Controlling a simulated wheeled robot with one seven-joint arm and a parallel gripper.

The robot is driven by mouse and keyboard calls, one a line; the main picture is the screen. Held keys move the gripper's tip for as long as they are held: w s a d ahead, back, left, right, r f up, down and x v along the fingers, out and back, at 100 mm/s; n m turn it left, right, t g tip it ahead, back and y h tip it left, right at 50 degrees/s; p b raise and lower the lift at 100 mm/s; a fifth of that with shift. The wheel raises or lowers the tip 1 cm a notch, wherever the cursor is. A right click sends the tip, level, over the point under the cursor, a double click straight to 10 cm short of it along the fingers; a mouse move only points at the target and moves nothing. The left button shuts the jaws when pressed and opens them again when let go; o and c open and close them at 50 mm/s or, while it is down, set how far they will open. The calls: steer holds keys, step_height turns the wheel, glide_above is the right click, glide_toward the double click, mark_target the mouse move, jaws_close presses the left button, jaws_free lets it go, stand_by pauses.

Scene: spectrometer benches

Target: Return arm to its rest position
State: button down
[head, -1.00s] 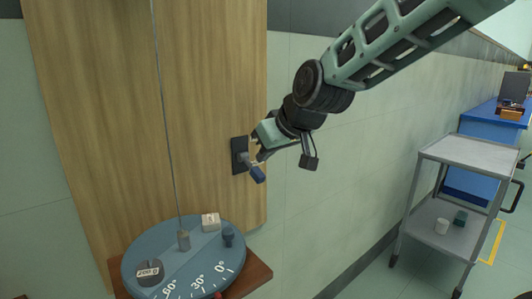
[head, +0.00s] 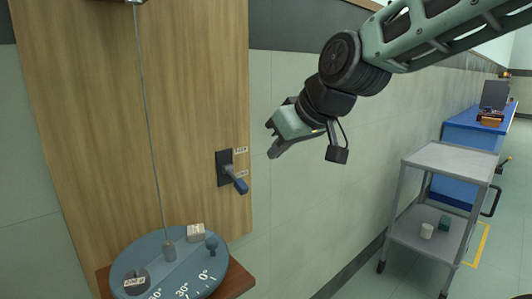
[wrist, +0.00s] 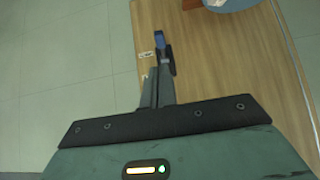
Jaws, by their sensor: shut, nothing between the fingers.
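My gripper (head: 272,139) is shut and empty, held out in front of the wall to the right of the wooden panel (head: 90,110). In the wrist view my closed gripper fingers (wrist: 157,92) point toward the panel. A lever switch with a blue handle (head: 237,182) on a black plate is fixed near the panel's right edge, its handle tilted down. The blue handle also shows in the wrist view (wrist: 160,41), just beyond the fingertips. In the head view a clear gap separates the gripper from the lever.
A round blue dial table (head: 205,284) with degree marks sits on a wooden shelf below, with small blocks and a hanging wire with a weight. A grey cart (head: 452,162) stands at the right, before a blue bench (head: 475,135). The space between panel and cart is open.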

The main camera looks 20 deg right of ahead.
steer(key=shift+s+d+r, duration=0.2)
steer(key=shift+s, duration=0.35)
steer(key=s+a+f+n+g+p, duration=0.1)
steer(key=s+a+f+g, duration=0.1)
steer(key=s, duration=0.5)
steer(key=s+a+f+n+g+h+p, duration=0.1)
steer(key=s+a+f+g+p, duration=0.1)
steer(key=s+f, duration=0.5)
steer(key=s+a+f+n+g+h+p, duration=0.1)
steer(key=s+a+f+g, duration=0.3)
steer(key=s, duration=0.4)
steer(key=shift+a+f+n+p, duration=0.35)
steer(key=shift+a+f+n, duration=0.15)
steer(key=shift+a, duration=0.05)
